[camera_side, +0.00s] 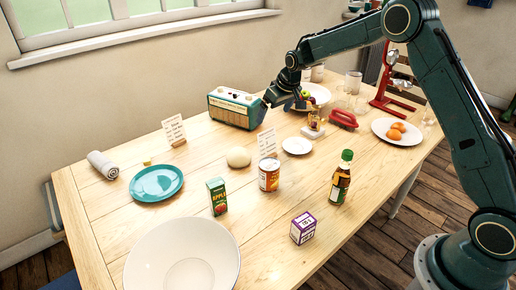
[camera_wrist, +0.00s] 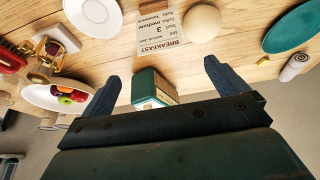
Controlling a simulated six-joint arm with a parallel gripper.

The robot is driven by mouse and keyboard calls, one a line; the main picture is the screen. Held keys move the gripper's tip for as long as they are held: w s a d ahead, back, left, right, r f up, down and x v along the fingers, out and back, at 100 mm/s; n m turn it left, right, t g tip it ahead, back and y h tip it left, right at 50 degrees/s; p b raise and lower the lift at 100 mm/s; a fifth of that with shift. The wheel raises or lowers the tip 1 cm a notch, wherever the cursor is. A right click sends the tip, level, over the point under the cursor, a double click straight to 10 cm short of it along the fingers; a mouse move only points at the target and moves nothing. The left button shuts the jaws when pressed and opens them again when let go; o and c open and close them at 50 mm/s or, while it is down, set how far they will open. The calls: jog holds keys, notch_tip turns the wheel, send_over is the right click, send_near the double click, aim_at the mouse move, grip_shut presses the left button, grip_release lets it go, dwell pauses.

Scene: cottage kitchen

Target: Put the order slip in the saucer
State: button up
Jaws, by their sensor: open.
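The order slip (camera_side: 267,142) is a white card with printed lines. It appears to stand upright behind a can, between a pale round ball and the saucer. In the wrist view the slip (camera_wrist: 161,38) shows the word BREAKFAST. The saucer (camera_side: 297,146) is small, white and empty, just right of the slip; it also shows at the top of the wrist view (camera_wrist: 95,10). My gripper (camera_side: 269,103) is open and empty, above the table by the radio's right end. In the wrist view its fingers (camera_wrist: 163,82) are spread, with the radio between them and the slip beyond.
The green radio (camera_side: 236,108) stands close to my gripper. The can (camera_side: 269,176) hides the slip's lower edge. A pale ball (camera_side: 238,157) is left of the slip. Another card (camera_side: 174,130) stands farther left.

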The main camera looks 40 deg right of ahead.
dwell(0.4)
jog(key=s+a+r, duration=0.3)
jog(key=s+r, duration=0.6)
jog(key=s, duration=0.1)
jog(key=s+a+r, duration=0.3)
jog(key=s+r, duration=0.6)
jog(key=s, duration=0.1)
jog(key=s+a+t, duration=0.1)
jog(key=s+a, duration=0.1)
jog(key=s, duration=2.1)
jog(key=shift+s+f, duration=0.25)
jog(key=shift+s, duration=0.15)
jog(key=c, duration=0.4)
jog(key=shift+w, duration=0.2)
